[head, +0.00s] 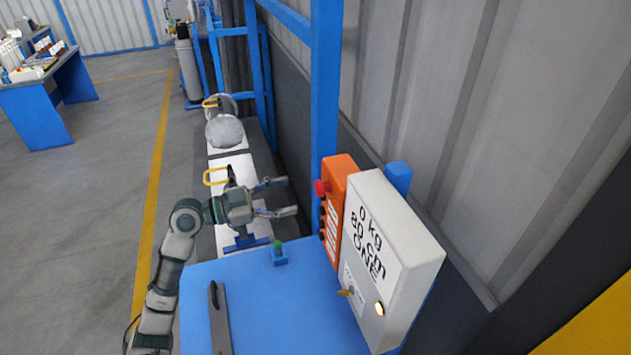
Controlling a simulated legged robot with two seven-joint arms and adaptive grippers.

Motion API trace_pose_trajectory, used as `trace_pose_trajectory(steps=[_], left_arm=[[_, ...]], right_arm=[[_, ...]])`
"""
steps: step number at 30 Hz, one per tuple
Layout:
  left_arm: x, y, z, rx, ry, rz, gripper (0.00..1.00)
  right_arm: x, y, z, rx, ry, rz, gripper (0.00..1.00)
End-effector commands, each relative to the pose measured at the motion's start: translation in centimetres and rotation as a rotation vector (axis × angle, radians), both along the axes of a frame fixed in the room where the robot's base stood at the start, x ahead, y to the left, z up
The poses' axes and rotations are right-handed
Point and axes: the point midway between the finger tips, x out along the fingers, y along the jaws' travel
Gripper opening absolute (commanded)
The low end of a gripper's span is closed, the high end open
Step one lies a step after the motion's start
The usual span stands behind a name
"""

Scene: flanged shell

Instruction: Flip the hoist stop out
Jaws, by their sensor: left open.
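An orange control box (341,174) stands at the back of the blue table, against the left side of a pale display box. A red knob (320,188) sticks out from its left face, with darker small controls below it. I cannot tell for sure which part is the hoist stop. My left gripper (291,196) is open and empty, its two fingers pointing right toward the red knob. A gap shows between the fingertips and the knob. My right gripper is not in view.
The pale display box (416,250) reads "0 kg 80 cm ONE" and has a yellow light. The blue table (280,315) holds a dark bar (218,318) and a small green-topped blue piece (279,254). A blue post (325,90) rises behind the orange box.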

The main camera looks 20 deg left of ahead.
Motion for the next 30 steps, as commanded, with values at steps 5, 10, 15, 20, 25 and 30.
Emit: trace_pose_trajectory(steps=[5,10,15,20,25,30], left_arm=[[2.2,-3.3,0.4,-0.005,0.001,-0.002,0.67],[3.6,-5.2,0.3,-0.005,-0.001,-0.002,0.67],[4.3,-6.2,0.0,-0.002,0.000,-0.001,0.67],[4.4,-6.3,-0.1,-0.002,0.000,0.000,0.67],[4.3,-6.3,-0.1,-0.002,0.000,0.000,0.54],[4.4,-6.4,0.0,-0.002,-0.001,0.000,0.12]], right_arm=[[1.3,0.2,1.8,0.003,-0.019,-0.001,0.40],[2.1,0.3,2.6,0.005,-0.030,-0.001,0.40],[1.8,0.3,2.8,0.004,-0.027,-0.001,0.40],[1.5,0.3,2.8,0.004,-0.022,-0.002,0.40],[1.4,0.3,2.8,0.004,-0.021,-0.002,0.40],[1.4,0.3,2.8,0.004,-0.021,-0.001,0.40]])
